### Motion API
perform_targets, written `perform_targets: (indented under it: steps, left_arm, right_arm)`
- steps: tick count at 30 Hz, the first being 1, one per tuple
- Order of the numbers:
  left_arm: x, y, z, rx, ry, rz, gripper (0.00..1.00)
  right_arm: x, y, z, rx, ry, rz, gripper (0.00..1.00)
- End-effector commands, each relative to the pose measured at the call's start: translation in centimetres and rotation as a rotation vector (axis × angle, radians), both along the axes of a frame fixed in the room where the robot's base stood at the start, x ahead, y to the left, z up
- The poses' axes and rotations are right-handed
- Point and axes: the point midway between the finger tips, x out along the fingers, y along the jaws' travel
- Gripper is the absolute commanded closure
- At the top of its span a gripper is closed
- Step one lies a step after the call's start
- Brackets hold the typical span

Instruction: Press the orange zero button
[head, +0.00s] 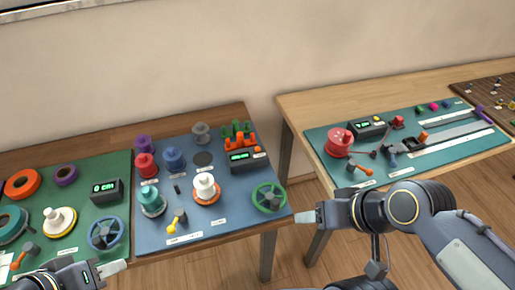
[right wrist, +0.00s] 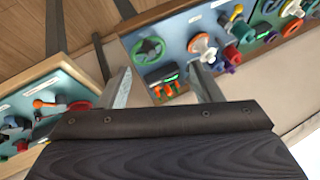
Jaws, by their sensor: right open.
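I cannot make out a button clearly marked zero. Three dark counter boxes with green displays show in the head view: one on the green mat at left (head: 104,190), one on the blue mat (head: 247,160), one on the teal mat at right (head: 366,127). The right box has a small yellow-orange spot (head: 376,119) on top. My right gripper (head: 304,217) is in the air right of the blue mat, near the green handwheel (head: 268,197). In the right wrist view its fingers are apart and empty. My left gripper (head: 116,267) is low at left, below the blue handwheel (head: 105,234).
Orange and green pegs (head: 239,138) stand behind the middle box. Spools, including a white one (head: 205,187), crowd the blue mat (head: 150,235). A gap separates the two tables.

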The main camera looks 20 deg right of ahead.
Motion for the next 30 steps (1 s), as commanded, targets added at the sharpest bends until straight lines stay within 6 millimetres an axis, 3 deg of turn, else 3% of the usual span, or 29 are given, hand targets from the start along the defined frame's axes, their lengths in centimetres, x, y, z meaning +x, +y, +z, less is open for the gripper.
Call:
perform_targets:
  steps: [2,13,30]
  left_arm:
    - [0.00,0.00,0.00,0.000,0.000,0.000,0.64]
    - [0.00,0.00,0.00,0.000,0.000,0.000,0.64]
    - [0.00,0.00,0.00,0.000,0.000,0.000,0.64]
  right_arm:
    - [0.00,0.00,0.00,0.000,0.000,0.000,0.52]
    - [0.00,0.00,0.00,0.000,0.000,0.000,1.00]
    - [0.00,0.00,0.00,0.000,0.000,0.000,1.00]
